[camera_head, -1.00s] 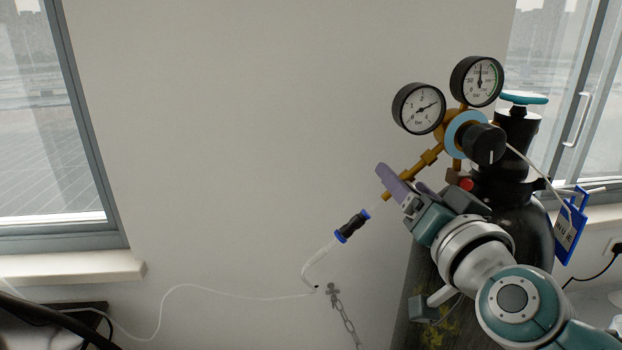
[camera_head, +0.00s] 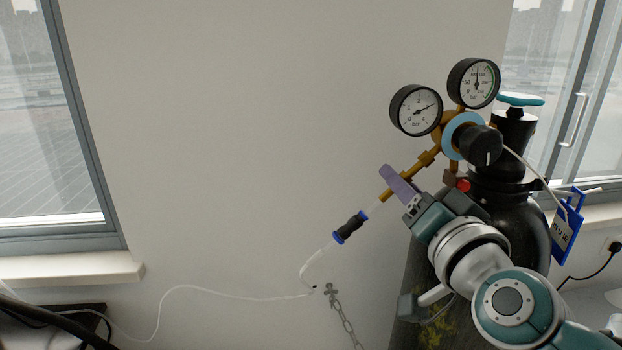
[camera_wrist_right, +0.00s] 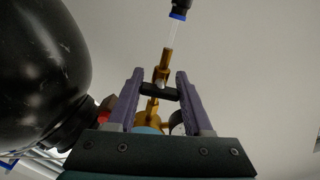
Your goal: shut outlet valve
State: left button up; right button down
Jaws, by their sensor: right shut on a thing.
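The brass outlet pipe (camera_head: 427,158) slopes down and left from the pressure regulator, with a clear hose on its end. My right gripper (camera_head: 394,177) is at the lower part of this pipe, its purple fingers beside it. In the right wrist view, the small black handle of the outlet valve (camera_wrist_right: 160,92) lies crosswise between the two purple fingers (camera_wrist_right: 160,76), and the gripper is shut on it. The brass pipe runs lengthwise between the fingers there. In the head view the handle is hidden by the gripper. My left gripper is not in view.
Two round gauges (camera_head: 416,110) and a black knob (camera_head: 479,146) sit above my right gripper. The dark gas cylinder (camera_head: 519,222) stands to its right, with a blue tag (camera_head: 566,229). A black hose connector (camera_head: 350,227) and a chain (camera_head: 341,311) hang left. The wall further left is clear.

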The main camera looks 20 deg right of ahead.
jog(key=shift+c, duration=1.5)
grip_release()
jog(key=b+v, duration=0.1)
jog(key=v, duration=0.9)
jog(key=shift+d, duration=0.1)
